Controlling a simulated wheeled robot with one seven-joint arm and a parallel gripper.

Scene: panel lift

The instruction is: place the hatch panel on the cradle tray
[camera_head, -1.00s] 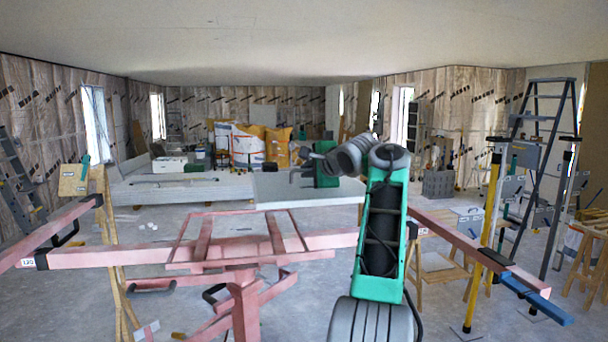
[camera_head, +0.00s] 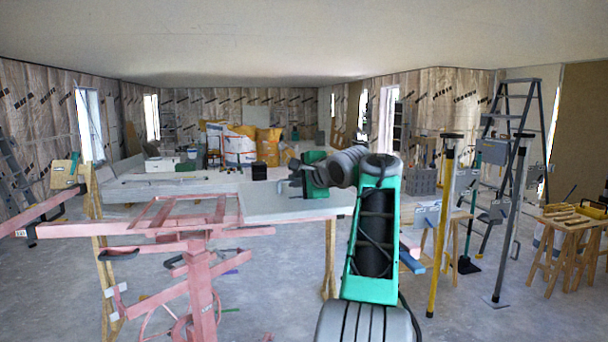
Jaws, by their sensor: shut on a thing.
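The pink frame of the panel lift (camera_head: 150,229), which looks like the cradle tray, stands left of the panel with slanted crossbars on top. The panel's left edge overlaps the frame's right end in the picture. I cannot tell whether they touch.
A low stack of boards (camera_head: 125,192) lies behind the lift. Yellow and grey props (camera_head: 442,230) and a sawhorse table (camera_head: 572,228) stand at the right. A ladder (camera_head: 500,150) stands behind the props. Floor between the props and table is clear.

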